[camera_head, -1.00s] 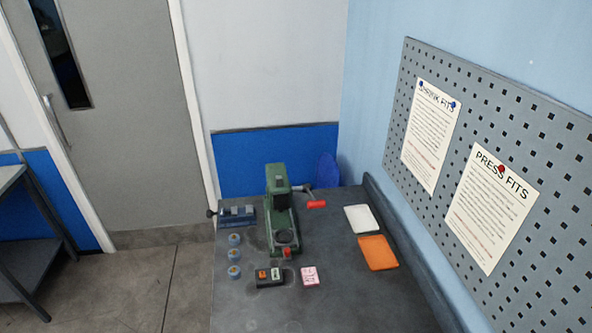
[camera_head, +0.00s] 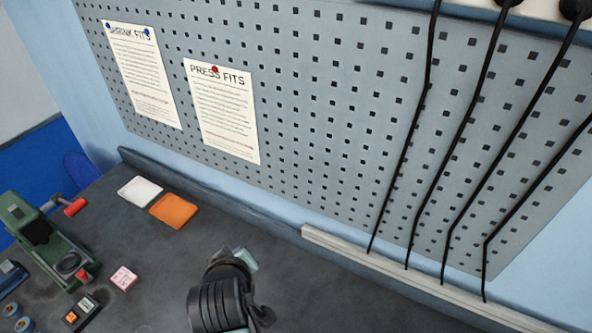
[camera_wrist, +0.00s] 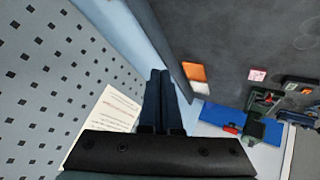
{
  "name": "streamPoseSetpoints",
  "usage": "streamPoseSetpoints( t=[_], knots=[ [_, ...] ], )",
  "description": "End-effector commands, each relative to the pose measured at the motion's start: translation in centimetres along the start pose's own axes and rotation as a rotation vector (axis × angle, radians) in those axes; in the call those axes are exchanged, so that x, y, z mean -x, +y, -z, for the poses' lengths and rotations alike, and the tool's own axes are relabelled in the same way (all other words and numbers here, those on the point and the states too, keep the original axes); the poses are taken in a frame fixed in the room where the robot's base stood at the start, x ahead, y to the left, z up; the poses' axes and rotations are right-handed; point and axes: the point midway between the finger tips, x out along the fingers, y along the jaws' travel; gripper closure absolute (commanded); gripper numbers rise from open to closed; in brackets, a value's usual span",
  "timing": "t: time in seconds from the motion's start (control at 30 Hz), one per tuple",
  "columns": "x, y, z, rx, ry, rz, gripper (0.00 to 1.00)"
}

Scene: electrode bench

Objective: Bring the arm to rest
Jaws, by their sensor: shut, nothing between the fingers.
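My gripper (camera_wrist: 160,78) shows in the wrist view with its two dark fingers side by side and shut. Nothing is between them. The fingers point out past the pegboard's edge, with the bench and its tools off to the right of them. In the head view a dark part of my arm rises over the bench (camera_head: 130,240) at the bottom middle. The fingers cannot be made out there.
A green press (camera_head: 42,240) with a red handle stands at left. A white pad (camera_head: 140,191), an orange pad (camera_head: 174,211), a pink block (camera_head: 124,278) and a small dark box (camera_head: 82,312) lie nearby. The pegboard (camera_head: 320,110) with cables rises behind.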

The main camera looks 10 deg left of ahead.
Motion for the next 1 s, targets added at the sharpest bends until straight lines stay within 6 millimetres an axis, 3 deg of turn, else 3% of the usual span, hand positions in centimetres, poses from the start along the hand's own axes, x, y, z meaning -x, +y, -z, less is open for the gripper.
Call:
streamPoseSetpoints(
  t=[0.03,0.17,0.3,0.43,0.6,0.7,0.83,1.0],
  knots=[
    [0.7,2.8,2.2,-0.041,0.093,-0.066,1.0],
    [5.2,9.7,7.9,-0.147,0.336,-0.221,1.0],
    [12.6,16.0,12.7,-0.247,0.614,-0.371,1.0],
    [21.2,20.3,15.3,-0.321,0.885,-0.496,1.0],
    [32.4,23.0,16.0,-0.383,1.21,-0.616,1.0],
    [37.2,23.4,15.5,-0.4,1.345,-0.661,1.0],
    [40.6,23.4,15.0,-0.408,1.442,-0.689,1.0],
    [41.5,23.5,14.9,-0.41,1.468,-0.695,1.0]
  ],
)
